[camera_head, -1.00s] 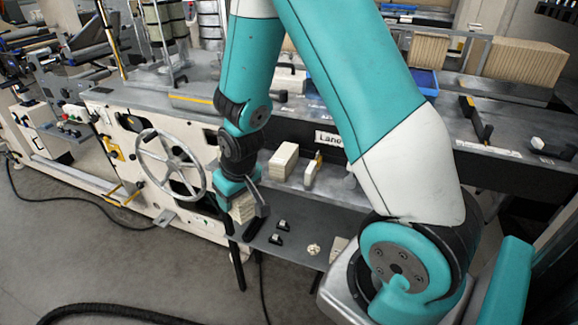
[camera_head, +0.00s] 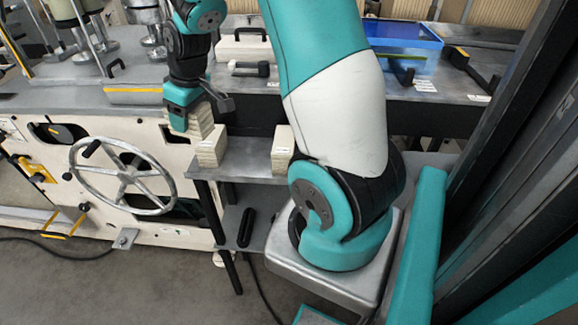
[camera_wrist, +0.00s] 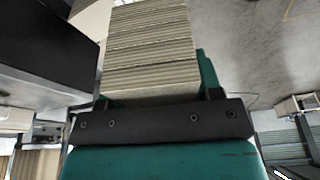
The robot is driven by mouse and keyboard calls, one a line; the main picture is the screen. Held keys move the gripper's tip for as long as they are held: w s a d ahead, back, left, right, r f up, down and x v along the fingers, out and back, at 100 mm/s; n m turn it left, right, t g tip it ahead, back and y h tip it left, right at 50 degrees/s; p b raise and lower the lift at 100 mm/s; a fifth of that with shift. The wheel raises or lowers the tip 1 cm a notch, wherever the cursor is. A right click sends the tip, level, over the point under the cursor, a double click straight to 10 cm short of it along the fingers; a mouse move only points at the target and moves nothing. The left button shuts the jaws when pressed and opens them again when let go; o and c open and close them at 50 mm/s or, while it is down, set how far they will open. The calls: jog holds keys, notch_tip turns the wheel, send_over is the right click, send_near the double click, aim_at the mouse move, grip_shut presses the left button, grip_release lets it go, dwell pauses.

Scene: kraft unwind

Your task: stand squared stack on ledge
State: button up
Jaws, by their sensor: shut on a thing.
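My gripper (camera_head: 184,112) is shut on a squared stack of pale kraft sheets (camera_head: 201,117) above the left end of the grey ledge (camera_head: 246,160). In the wrist view the held stack (camera_wrist: 152,52) juts out from the gripper (camera_wrist: 152,104), its layered edges even. A second pale stack (camera_head: 211,148) stands upright on the ledge just below and in front of the held one. I cannot tell whether the two touch. The held stack's lower end is partly hidden behind it.
Another pale block (camera_head: 283,149) stands on the ledge to the right, partly beside my arm. The ledge between them is bare. A handwheel (camera_head: 122,176) is at left. A white case (camera_head: 244,47) and a blue tray (camera_head: 402,37) sit on the machine bed behind.

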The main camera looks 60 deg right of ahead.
jog(key=s+d+r+n+b, duration=0.35)
jog(key=s+d+r, duration=0.25)
jog(key=d, duration=0.5)
jog(key=shift+m+y, duration=0.3)
jog(key=shift+m, duration=0.05)
jog(key=f, duration=1.5)
jog(key=shift+s+a, duration=0.2)
jog(key=shift+s, duration=0.05)
jog(key=shift+f, duration=2.25)
jog(key=shift+f, duration=0.15)
jog(key=o, duration=1.1)
jog(key=shift+c, duration=0.2)
jog(key=shift+r, duration=0.2)
